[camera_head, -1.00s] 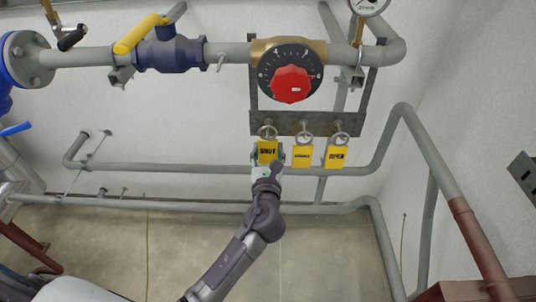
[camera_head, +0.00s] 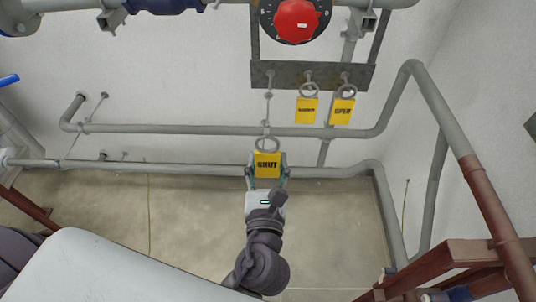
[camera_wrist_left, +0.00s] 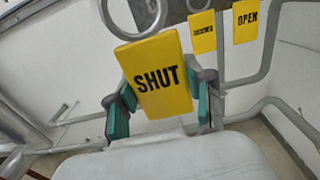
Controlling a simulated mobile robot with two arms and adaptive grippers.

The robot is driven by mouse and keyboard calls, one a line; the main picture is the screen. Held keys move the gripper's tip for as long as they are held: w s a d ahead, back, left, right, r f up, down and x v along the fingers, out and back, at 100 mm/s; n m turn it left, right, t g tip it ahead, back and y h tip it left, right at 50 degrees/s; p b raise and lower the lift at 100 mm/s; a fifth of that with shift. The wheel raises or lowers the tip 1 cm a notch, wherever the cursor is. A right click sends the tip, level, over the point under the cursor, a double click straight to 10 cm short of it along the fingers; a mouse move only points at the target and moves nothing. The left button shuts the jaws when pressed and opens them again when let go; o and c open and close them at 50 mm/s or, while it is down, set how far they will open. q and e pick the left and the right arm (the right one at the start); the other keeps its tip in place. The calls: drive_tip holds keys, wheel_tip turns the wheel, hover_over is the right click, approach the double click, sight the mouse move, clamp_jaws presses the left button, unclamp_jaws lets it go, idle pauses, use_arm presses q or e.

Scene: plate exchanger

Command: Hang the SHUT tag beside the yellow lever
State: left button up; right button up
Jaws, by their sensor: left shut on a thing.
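The yellow SHUT tag (camera_head: 267,163) has a metal ring (camera_head: 263,143) at its top. My left gripper (camera_head: 267,174) is shut on the tag, one finger at each side. It holds the tag below the grey hook plate (camera_head: 312,75) and clear of it. In the left wrist view, the SHUT tag (camera_wrist_left: 158,80) faces the camera, slightly tilted, with its ring (camera_wrist_left: 132,18) above it, between the gripper's teal pads (camera_wrist_left: 160,106). The yellow lever is out of view; only the lower part of its blue valve (camera_head: 165,6) shows. My right gripper is not in view.
An OPEN tag (camera_head: 342,111) and another yellow tag (camera_head: 307,110) hang from the plate; its left hook is bare. A red knob (camera_head: 296,20) sits above. Grey pipes (camera_head: 200,168) run along the wall behind. Red-brown frames (camera_head: 450,262) stand at lower right.

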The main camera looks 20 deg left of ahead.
use_arm(q)
drive_tip(key=shift+w, duration=0.15)
drive_tip(key=shift+p+x, duration=0.8)
drive_tip(key=shift+x, duration=0.35)
drive_tip(key=shift+p+x, duration=1.1)
drive_tip(key=shift+x, duration=1.55)
drive_tip(key=p+x, duration=0.2)
drive_tip(key=x, duration=0.7)
drive_tip(key=shift+w, duration=0.3)
idle(1.0)
drive_tip(key=shift+w+a+f, duration=0.1)
drive_tip(key=shift+w+a, duration=0.05)
drive_tip(key=shift+w, duration=0.1)
drive_tip(key=shift+s, duration=0.1)
drive_tip(key=p+v, duration=0.1)
drive_tip(key=v, duration=0.7)
drive_tip(key=shift+r+p, duration=0.25)
drive_tip(key=shift+p, duration=0.15)
idle(0.8)
